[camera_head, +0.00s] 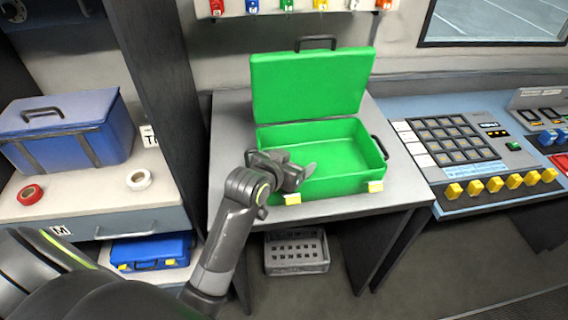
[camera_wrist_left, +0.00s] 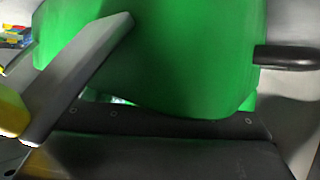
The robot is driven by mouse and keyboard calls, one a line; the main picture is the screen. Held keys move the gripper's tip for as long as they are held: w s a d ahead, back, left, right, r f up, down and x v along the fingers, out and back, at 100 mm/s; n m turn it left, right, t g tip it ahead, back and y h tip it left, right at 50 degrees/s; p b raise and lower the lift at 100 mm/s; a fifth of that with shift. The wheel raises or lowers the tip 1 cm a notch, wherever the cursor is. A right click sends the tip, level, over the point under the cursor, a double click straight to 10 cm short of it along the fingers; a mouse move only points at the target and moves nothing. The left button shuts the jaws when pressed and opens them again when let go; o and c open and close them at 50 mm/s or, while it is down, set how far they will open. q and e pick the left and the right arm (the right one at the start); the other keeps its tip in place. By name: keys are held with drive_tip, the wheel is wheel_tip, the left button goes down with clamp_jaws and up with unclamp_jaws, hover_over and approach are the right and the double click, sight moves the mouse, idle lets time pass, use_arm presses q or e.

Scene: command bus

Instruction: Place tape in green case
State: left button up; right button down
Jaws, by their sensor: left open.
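The green case (camera_head: 328,186) stands open on the grey table, its lid (camera_head: 312,85) raised at the back. The visible part of its inside looks empty; my gripper hides the front left part. A red tape roll (camera_head: 31,194) and a white tape roll (camera_head: 139,179) lie on the counter at the left, well apart from the case. My left gripper (camera_head: 297,172) is over the front left of the case, open, with nothing seen in it. In the left wrist view, one grey finger (camera_wrist_left: 82,80) shows against green of the case (camera_wrist_left: 190,60). My right gripper is not in view.
A blue case (camera_head: 75,130) stands behind the tape rolls. A dark upright panel (camera_head: 160,70) separates that counter from the grey table (camera_head: 235,125). A button console (camera_head: 455,145) is at the right. A grey crate (camera_head: 297,250) sits under the table.

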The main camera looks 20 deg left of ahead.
use_arm(q)
drive_tip(key=shift+s+r, duration=0.1)
drive_tip(key=shift+r, duration=0.45)
drive_tip(key=v, duration=0.8)
drive_tip(key=shift+s+r, duration=0.1)
drive_tip(key=shift+s, duration=0.15)
drive_tip(key=p+v, duration=0.1)
drive_tip(key=v, duration=0.2)
drive_tip(key=shift+s, duration=0.1)
